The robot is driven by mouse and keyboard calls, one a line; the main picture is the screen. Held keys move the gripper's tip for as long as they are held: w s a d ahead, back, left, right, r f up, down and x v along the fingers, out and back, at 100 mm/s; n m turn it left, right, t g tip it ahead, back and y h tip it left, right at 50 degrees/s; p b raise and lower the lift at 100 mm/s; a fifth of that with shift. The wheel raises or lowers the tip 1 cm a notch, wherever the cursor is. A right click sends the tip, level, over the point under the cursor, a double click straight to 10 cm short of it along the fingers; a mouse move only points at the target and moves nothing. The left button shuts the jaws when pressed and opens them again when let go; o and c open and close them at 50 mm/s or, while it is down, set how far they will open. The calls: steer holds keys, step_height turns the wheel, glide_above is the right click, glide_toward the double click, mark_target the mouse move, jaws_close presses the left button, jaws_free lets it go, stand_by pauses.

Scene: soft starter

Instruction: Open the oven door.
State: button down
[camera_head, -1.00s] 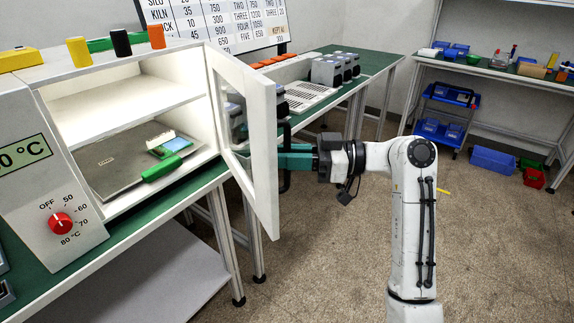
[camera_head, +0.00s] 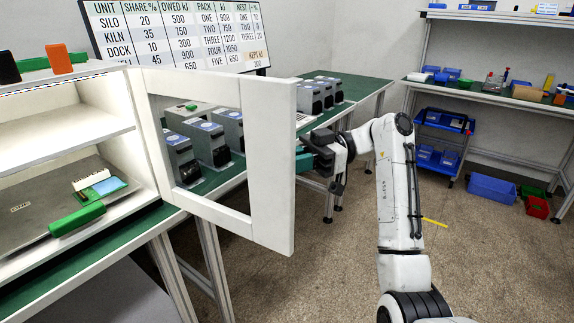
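The oven door (camera_head: 272,165) is a white frame with a window, swung out wide from the right side of the oven. The white oven (camera_head: 62,118) stands at the left with its inside exposed. A shelf and a grey tray (camera_head: 40,205) with a green handle show inside. My gripper (camera_head: 303,160) is on the far side of the door, by its free edge. The door hides the fingertips and the handle, so I cannot tell whether the fingers hold anything.
Several grey and black units (camera_head: 212,142) stand on the green bench (camera_head: 362,92) behind the door. A board with figures (camera_head: 185,35) is at the back. Shelving (camera_head: 490,95), a blue cart (camera_head: 440,140) and blue bins (camera_head: 492,188) stand at the right. The floor between is clear.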

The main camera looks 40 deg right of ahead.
steer(key=shift+w+a, duration=0.1)
steer(key=c, duration=1.2)
jaws_free()
steer(key=shift+a, duration=0.15)
steer(key=d, duration=0.3)
steer(key=s+d+b, duration=0.1)
steer(key=d, duration=0.7)
steer(key=shift+s, duration=0.15)
